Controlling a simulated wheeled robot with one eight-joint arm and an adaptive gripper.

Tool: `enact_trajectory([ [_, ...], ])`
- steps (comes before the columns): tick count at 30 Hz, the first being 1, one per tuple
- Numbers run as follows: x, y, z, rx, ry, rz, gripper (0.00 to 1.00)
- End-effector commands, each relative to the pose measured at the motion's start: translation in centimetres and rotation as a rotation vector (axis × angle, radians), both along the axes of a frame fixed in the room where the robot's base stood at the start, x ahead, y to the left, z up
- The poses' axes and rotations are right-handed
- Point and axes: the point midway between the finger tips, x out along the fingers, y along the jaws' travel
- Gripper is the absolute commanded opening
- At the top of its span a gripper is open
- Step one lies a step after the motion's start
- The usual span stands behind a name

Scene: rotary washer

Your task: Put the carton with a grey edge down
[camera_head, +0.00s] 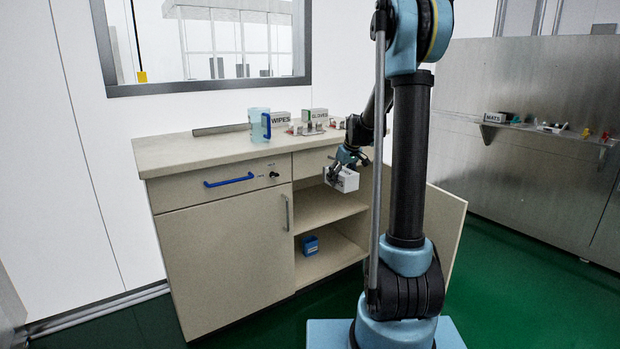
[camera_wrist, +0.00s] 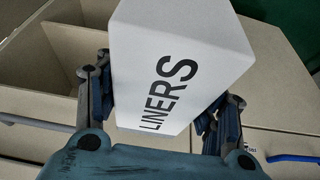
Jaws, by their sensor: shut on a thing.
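A white carton (camera_head: 347,181) marked LINERS is between the fingers of my gripper (camera_head: 338,170). In the wrist view the same carton (camera_wrist: 185,60) fills the middle, with a finger on each side of it. My gripper is shut on it and holds it in the air, in front of the open right part of the cabinet (camera_head: 225,255).
The open compartment has a bare upper shelf (camera_head: 325,208) and a blue bin (camera_head: 310,245) below. The open door (camera_head: 440,225) stands at the right. The countertop (camera_head: 170,152) holds a blue-handled jug (camera_head: 259,125), a WIPES box (camera_head: 281,119) and a GLOVES box (camera_head: 319,115).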

Motion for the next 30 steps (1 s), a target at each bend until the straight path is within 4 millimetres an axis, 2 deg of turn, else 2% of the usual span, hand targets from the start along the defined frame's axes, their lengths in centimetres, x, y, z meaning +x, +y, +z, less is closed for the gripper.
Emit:
enact_trajectory([
  [1,0.0,-0.9,-1.4,0.0,-0.002,-0.068,0.3],
  [6,-0.4,-3.6,-5.2,-0.001,-0.001,-0.3,0.3],
  [12,-1.2,-5.9,-7.9,-0.001,-0.001,-0.492,0.3],
  [20,-1.6,-6.8,-9.8,0.0,0.001,-0.57,0.3],
  [23,-1.7,-6.8,-11.4,0.0,0.001,-0.571,0.3],
  [30,-2.7,-6.7,-17.1,0.001,0.001,-0.57,0.3],
])
